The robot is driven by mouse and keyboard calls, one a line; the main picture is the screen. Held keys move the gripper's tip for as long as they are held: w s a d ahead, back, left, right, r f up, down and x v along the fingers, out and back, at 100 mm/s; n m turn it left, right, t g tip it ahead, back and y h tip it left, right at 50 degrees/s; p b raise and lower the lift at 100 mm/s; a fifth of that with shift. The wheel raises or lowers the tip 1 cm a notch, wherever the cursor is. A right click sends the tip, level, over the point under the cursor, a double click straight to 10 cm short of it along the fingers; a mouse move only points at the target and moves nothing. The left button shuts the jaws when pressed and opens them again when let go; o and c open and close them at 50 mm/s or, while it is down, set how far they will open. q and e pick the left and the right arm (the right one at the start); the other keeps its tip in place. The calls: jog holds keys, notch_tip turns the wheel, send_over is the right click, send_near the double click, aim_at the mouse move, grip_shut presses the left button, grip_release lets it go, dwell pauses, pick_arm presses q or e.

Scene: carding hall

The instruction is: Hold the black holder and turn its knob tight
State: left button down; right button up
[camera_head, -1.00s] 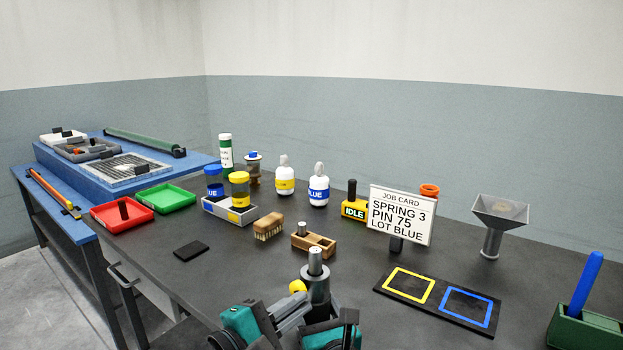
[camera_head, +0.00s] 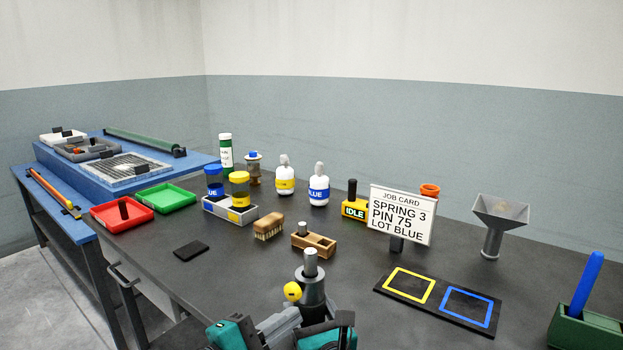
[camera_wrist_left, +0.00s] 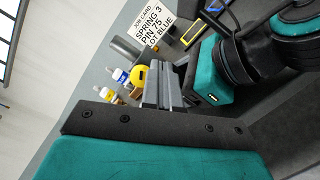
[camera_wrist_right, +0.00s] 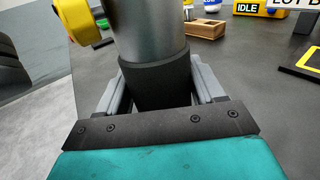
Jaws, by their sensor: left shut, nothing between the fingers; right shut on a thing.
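The black holder (camera_head: 314,286) stands at the front of the dark bench, with a pale metal pin (camera_head: 310,262) upright in its top. Its yellow knob (camera_head: 292,291) sticks out on the left side. My right gripper (camera_wrist_right: 157,84) is shut around the holder's black lower part, one finger on each side; the knob also shows at upper left in the right wrist view (camera_wrist_right: 84,22). My left gripper (camera_head: 294,314) is shut and empty, just below the knob in the head view. In the left wrist view the knob (camera_wrist_left: 139,78) shows beside its closed fingers; contact is unclear.
A wooden block (camera_head: 318,246) and a brush (camera_head: 268,226) lie behind the holder. The job card (camera_head: 401,215) stands to the right, behind a black board with yellow and blue squares (camera_head: 437,309). A black pad (camera_head: 191,251) lies left; bench around it is clear.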

aim_at(292, 296)
jog(key=shift+w+d, duration=0.15)
jog(key=shift+d, duration=0.15)
pick_arm(q)
jog(key=v, duration=0.3)
jog(key=shift+r, duration=0.1)
jog(key=shift+w+d+r, duration=0.35)
jog(key=shift+w+d, duration=0.15)
jog(key=shift+w, duration=0.45)
jog(key=shift+w+d+r, duration=0.35)
jog(key=shift+w+d, duration=0.2)
jog(key=shift+w, duration=0.4)
jog(key=shift+w+d+r, duration=0.3)
jog(key=shift+w+d, duration=0.2)
jog(key=shift+w, duration=0.45)
pick_arm(e)
jog(key=shift+f, duration=0.1)
pick_arm(q)
jog(key=shift+a+f, duration=0.15)
pick_arm(e)
jog(key=shift+a, duration=0.15)
